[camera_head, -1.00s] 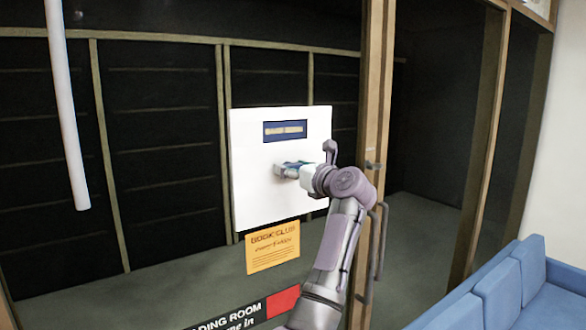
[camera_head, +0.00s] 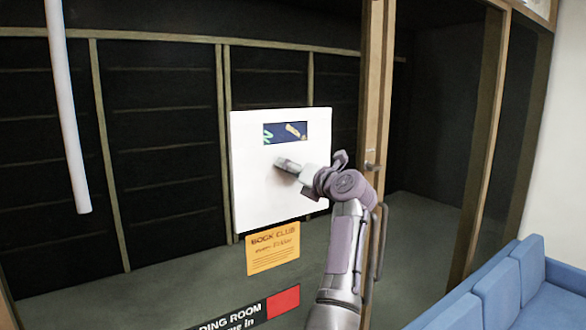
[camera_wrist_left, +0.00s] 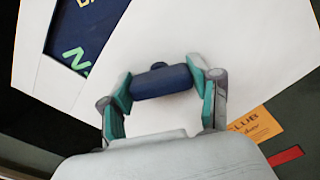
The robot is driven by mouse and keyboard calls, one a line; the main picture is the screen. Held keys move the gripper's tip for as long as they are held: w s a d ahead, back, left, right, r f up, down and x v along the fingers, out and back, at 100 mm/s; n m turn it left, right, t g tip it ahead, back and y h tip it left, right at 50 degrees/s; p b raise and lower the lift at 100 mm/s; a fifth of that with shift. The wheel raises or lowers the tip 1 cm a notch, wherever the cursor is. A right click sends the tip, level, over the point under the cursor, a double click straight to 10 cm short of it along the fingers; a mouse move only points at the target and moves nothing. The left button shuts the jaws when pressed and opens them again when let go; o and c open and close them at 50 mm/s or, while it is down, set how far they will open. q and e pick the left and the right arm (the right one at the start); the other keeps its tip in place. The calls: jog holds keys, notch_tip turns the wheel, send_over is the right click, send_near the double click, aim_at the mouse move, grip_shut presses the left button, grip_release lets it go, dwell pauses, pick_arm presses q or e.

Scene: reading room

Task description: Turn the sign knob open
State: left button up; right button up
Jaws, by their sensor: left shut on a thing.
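The sign is a white square panel (camera_head: 255,200) on the glass, also in the left wrist view (camera_wrist_left: 262,50). Its blue window (camera_head: 285,132) shows part of a green mark at the left and a tilted tan strip at the right. In the left wrist view, green letters show in the window (camera_wrist_left: 75,35), only partly in frame. My left gripper (camera_head: 285,165) is at the panel below the window. It is shut on a dark blue knob (camera_wrist_left: 163,82), with a teal finger on each end. In the head view the gripper hides the knob. My right gripper is not in view.
A yellow book club notice (camera_head: 273,250) and a black-and-red reading room strip (camera_head: 250,312) are below the sign. A wooden door post with a handle (camera_head: 371,167) stands right of it. A blue sofa (camera_head: 515,285) is at the lower right.

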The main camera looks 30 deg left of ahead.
pick_arm(q)
jog(key=m+p, duration=0.1)
jog(key=m, duration=0.2)
jog(key=shift+r, duration=0.15)
jog(key=m+p, duration=0.2)
jog(key=m, duration=0.2)
jog(key=shift+m+p, duration=0.6)
jog(key=shift+m, duration=1.4)
jog(key=o, duration=1.1)
jog(key=shift+w+f, duration=0.1)
jog(key=shift+f, duration=0.1)
jog(key=shift+o, duration=0.2)
